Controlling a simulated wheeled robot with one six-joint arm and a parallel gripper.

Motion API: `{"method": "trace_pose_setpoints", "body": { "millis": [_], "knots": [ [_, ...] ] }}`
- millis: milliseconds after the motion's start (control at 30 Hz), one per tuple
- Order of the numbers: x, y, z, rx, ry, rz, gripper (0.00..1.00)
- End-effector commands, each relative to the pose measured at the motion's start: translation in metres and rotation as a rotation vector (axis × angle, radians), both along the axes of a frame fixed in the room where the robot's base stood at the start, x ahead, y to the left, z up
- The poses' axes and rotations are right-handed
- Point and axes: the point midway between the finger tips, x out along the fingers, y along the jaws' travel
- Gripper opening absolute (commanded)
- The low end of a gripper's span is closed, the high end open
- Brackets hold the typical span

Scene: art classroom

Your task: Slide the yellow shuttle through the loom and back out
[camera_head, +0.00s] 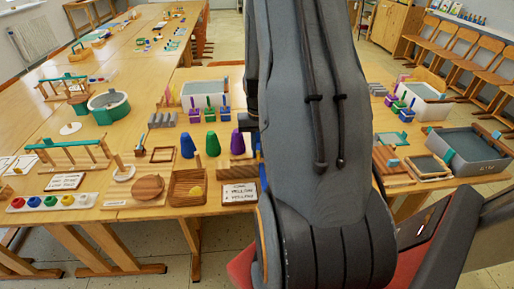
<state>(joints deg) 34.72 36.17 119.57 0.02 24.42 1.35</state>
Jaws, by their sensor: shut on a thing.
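My gripper is hidden behind my large grey arm, which fills the middle of the view, so I cannot see its fingers or what they hold. I cannot make out the yellow shuttle for certain. A small yellow piece (197,191) lies in a square wooden tray (174,200) left of the arm. I cannot clearly identify the loom; a low wooden piece (237,169) is partly hidden by the arm's left edge. A small blue part shows beside that edge, and I cannot tell what it belongs to.
Blue, green and purple cones (212,143) stand left of my arm. A lettered card (239,194) lies near the table's front edge (130,212). A wooden rack with teal parts (72,155) stands at left. Grey trays (470,150) stand on the right table.

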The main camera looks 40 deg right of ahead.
Motion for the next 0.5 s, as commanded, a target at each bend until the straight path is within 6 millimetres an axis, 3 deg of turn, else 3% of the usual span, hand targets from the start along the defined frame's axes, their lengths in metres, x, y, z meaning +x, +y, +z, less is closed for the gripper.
{"method": "trace_pose_setpoints", "body": {
  "millis": [333,367,400,467,500],
  "knots": [
    [0.0001,-0.0044,0.0011,-0.005,-0.005,0.006,0.0],
    [0.0,-0.0047,0.0011,-0.006,-0.006,0.005,0.14],
    [-0.0002,-0.005,0.0011,-0.005,-0.005,0.005,0.21],
    [-0.0003,-0.0047,0.001,-0.005,-0.005,0.004,0.31],
    [-0.0003,-0.0043,0.0009,-0.004,-0.004,0.005,0.31]
  ]
}}
